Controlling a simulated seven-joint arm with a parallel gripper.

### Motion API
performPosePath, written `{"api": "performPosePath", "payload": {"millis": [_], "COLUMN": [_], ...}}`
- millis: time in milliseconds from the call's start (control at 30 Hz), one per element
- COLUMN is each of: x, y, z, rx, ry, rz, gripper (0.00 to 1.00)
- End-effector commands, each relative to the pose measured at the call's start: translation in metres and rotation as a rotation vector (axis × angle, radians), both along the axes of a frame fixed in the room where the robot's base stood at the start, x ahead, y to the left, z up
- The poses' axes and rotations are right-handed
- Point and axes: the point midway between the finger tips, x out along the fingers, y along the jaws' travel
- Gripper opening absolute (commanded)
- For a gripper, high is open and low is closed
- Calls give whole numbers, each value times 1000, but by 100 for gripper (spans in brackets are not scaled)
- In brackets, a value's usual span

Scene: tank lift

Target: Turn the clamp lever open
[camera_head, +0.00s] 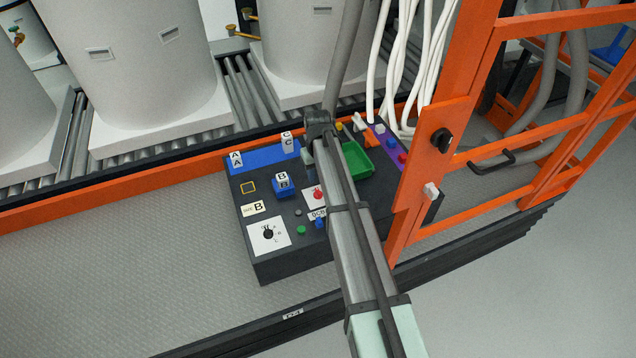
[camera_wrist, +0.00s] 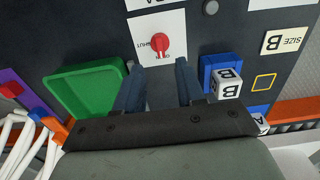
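The clamp lever is a small red knob with a short handle (camera_head: 318,194) on a white label plate on the dark panel. In the wrist view the red lever (camera_wrist: 160,43) sits on its plate, which has the word SHUT on its left and partly hidden lettering below. My gripper (camera_wrist: 159,68) is open, with its two dark blue fingers apart and nothing between them. The lever lies just ahead of the fingertips, roughly in line with the gap; I see no contact. In the head view my arm hides most of the gripper.
A green tray (camera_wrist: 90,88) lies left of the fingers in the wrist view. A blue holder with a B cube (camera_wrist: 227,84) is close on the right. A dial plate (camera_head: 268,236) is on the panel. An orange frame (camera_head: 432,150) and white hoses stand at the right.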

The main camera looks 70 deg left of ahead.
Motion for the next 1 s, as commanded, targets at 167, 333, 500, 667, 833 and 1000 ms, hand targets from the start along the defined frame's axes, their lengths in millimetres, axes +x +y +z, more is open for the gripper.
{"api": "performPosePath", "payload": {"millis": [167,333,500,667,833,1000], "x": [0,0,0,0,0,0], "y": [0,0,0,0,0,0], "z": [33,53,63,65,64,64], "rx": [2,1,-1,-1,-1,-1], "ry": [0,0,0,0,0,0], "rz": [0,0,0,0,0,0], "gripper": [38,38,38,38,38,38]}}
